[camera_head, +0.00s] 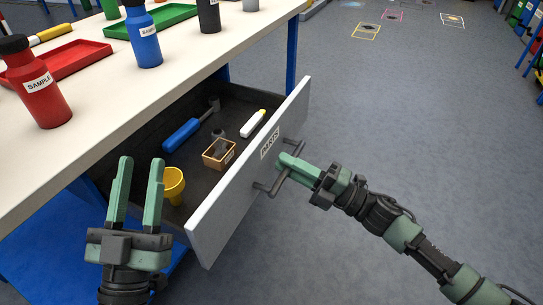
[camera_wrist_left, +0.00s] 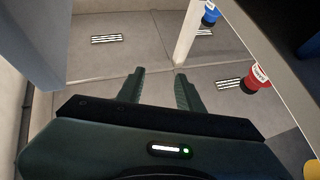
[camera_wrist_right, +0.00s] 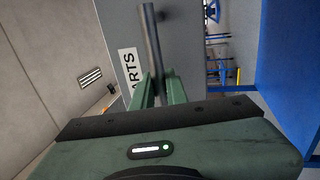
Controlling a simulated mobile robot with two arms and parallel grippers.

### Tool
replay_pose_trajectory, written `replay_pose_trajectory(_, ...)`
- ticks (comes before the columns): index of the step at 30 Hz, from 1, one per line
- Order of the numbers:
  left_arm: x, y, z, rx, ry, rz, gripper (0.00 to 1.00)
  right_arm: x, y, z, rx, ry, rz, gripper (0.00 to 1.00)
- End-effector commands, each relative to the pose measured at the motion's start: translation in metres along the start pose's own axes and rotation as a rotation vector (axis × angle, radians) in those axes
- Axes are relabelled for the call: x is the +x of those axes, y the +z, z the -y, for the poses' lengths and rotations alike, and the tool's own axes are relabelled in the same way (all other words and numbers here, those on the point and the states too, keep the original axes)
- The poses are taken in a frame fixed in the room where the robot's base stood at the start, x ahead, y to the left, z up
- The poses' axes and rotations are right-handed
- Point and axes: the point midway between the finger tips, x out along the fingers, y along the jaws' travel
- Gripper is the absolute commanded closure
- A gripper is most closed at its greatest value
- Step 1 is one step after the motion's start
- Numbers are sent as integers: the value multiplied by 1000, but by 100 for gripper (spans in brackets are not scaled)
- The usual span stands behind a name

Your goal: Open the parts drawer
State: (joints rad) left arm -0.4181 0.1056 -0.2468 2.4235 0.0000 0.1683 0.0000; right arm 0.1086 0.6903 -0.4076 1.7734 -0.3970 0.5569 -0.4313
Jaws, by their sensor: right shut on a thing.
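The parts drawer (camera_head: 215,205) stands pulled out from under the workbench, with its inside showing. Its grey front carries a label (camera_head: 270,142) and a dark bar handle (camera_head: 262,187). My right gripper (camera_head: 290,162) is shut on the handle; in the right wrist view the handle bar (camera_wrist_right: 152,45) runs between its fingers. My left gripper (camera_head: 139,185) is open and empty, in front of the bench at the left end of the drawer.
The white benchtop (camera_head: 100,110) carries a red bottle (camera_head: 35,85), a blue bottle (camera_head: 143,38), a red tray (camera_head: 68,62) and a green tray (camera_head: 155,22). A blue bench leg (camera_head: 291,55) stands behind the drawer. The grey floor (camera_head: 400,110) to the right is clear.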

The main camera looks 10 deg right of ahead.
Motion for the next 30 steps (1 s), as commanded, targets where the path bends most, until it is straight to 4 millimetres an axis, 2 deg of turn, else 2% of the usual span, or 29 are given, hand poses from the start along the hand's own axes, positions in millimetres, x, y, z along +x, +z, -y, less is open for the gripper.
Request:
replay_pose_trajectory(6,0,8,1,2,-2,45,64,-15,-1,-2,2,-2,-1,100)
replay_pose_trajectory(19,0,10,1,3,-2,54,64,-18,-1,-3,1,-3,-1,100)
replay_pose_trajectory(20,0,10,1,2,-2,54,64,-18,-1,-3,1,-3,-1,80)
replay_pose_trajectory(21,0,10,1,2,-2,54,64,-18,-1,-3,1,-2,-1,69)
replay_pose_trajectory(22,0,10,1,2,-2,54,64,-18,-1,-3,1,-2,-1,64)
replay_pose_trajectory(30,0,10,1,2,-2,54,64,-18,0,-4,0,-1,0,64)
